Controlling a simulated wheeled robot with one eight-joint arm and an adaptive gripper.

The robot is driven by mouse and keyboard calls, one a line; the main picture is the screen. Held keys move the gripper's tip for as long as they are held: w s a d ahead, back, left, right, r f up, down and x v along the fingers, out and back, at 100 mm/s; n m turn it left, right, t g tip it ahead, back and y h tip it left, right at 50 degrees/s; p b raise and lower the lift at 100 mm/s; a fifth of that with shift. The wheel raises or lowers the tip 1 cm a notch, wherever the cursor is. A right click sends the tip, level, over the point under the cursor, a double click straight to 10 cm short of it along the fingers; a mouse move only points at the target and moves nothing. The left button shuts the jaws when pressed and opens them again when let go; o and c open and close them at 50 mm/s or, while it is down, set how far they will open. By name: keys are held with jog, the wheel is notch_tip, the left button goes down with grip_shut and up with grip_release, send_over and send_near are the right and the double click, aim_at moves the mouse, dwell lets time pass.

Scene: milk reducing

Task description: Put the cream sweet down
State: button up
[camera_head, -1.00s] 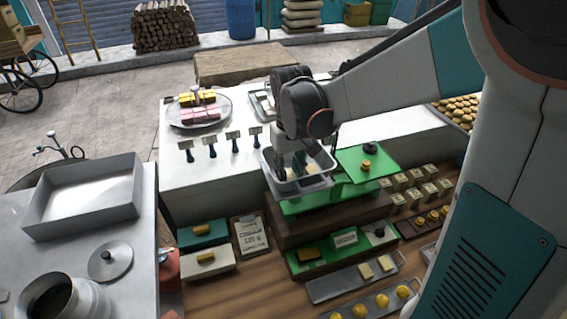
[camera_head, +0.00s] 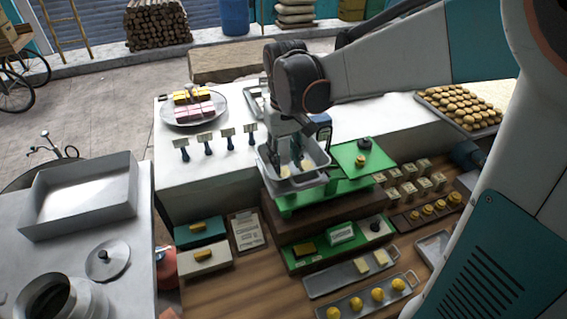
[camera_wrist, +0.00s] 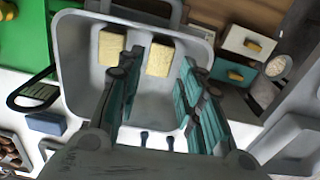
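Two cream sweets lie in the grey scale pan (camera_wrist: 75,90). In the wrist view one cream sweet (camera_wrist: 160,57) shows between my fingertips, with a gap on both sides. The other cream sweet (camera_wrist: 111,47) is just left of the left finger. My gripper (camera_wrist: 161,62) is open and empty. In the head view my gripper (camera_head: 297,155) points down over the pan (camera_head: 292,184), which sits on the green scale (camera_head: 340,188). The fingers partly hide the sweets there.
A plate of pink and yellow sweets (camera_head: 195,105) is at the back left. Trays of sweets (camera_head: 350,278) lie in front.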

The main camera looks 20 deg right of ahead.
aim_at(285, 172)
notch_tip(285, 172, up, 6)
jog(key=r, duration=0.1)
jog(key=s+f+t, duration=0.1)
jog(key=s+t, duration=0.6)
jog(key=s, duration=0.8)
jog(key=shift+m+p, duration=0.3)
jog(key=shift+p, duration=0.05)
dwell(2.9)
